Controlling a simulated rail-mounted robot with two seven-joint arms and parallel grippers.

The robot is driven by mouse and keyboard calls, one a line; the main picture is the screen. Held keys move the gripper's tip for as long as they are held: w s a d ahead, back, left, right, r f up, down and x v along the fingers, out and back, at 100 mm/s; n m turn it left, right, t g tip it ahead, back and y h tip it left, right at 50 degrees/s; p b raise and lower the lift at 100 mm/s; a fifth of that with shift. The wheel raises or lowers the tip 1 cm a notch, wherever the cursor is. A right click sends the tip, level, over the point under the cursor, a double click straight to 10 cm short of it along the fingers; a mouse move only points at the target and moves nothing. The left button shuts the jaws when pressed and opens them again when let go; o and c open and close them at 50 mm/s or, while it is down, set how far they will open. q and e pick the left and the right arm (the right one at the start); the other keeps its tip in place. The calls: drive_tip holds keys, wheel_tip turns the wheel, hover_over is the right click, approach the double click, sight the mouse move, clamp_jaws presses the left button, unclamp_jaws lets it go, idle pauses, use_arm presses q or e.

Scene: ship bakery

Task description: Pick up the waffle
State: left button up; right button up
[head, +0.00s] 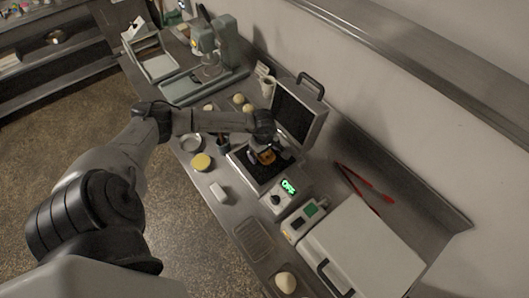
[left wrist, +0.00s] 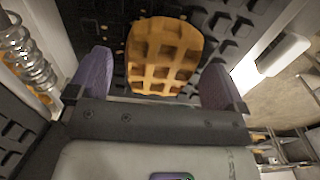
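The waffle (head: 266,157) is golden brown with a grid of square pockets. It lies in the open waffle iron (head: 240,164), on the dark studded plate. My left gripper (head: 268,148) is over the iron, right at the waffle. In the left wrist view the waffle (left wrist: 163,55) shows between and just beyond the two purple-grey fingertips of the left gripper (left wrist: 158,72). The fingers stand apart, with a narrow gap on each side of the waffle, so the gripper looks open. My right gripper is not in view.
The iron's raised lid (head: 298,112) stands behind the gripper. A control box with a green display (head: 288,187) and a closed pale appliance (head: 362,250) sit to the right. Red-handled tongs (head: 366,180) lie near the wall. A yellow-topped jar (head: 202,162) stands left of the iron.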

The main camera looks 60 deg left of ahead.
use_arm(q)
drive_tip(key=c, duration=1)
drive_tip(key=shift+o, duration=0.2)
drive_tip(key=shift+r, duration=0.1)
